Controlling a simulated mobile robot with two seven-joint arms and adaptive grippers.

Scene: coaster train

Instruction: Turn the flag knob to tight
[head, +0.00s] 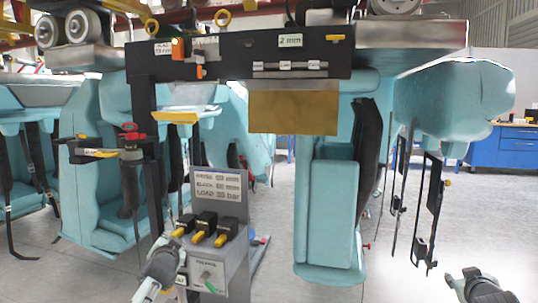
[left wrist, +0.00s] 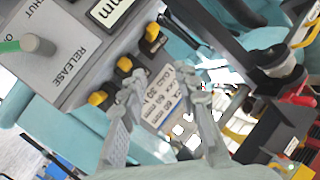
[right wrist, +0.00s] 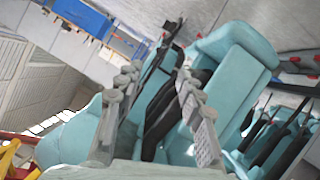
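A small sign beginning FLAG (head: 164,47) sits at the left end of the dark overhead beam, with an orange piece (head: 178,48) beside it. Which part is the flag knob is too small to tell, and its setting is not readable. My left gripper (head: 160,270) is low at the left side of the grey control box (head: 205,262). In the left wrist view its fingers (left wrist: 166,85) are apart and empty, near the yellow-tipped levers (left wrist: 125,65). My right gripper (head: 478,284) is at the bottom right; its fingers (right wrist: 157,72) are apart and empty.
A red-topped black fitting (head: 130,130) stands left of the box. Teal seats (head: 328,210) hang around, with dark restraint parts (head: 430,205) at the right. A tan plate (head: 293,107) hangs under the beam. Grey floor is open at centre right.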

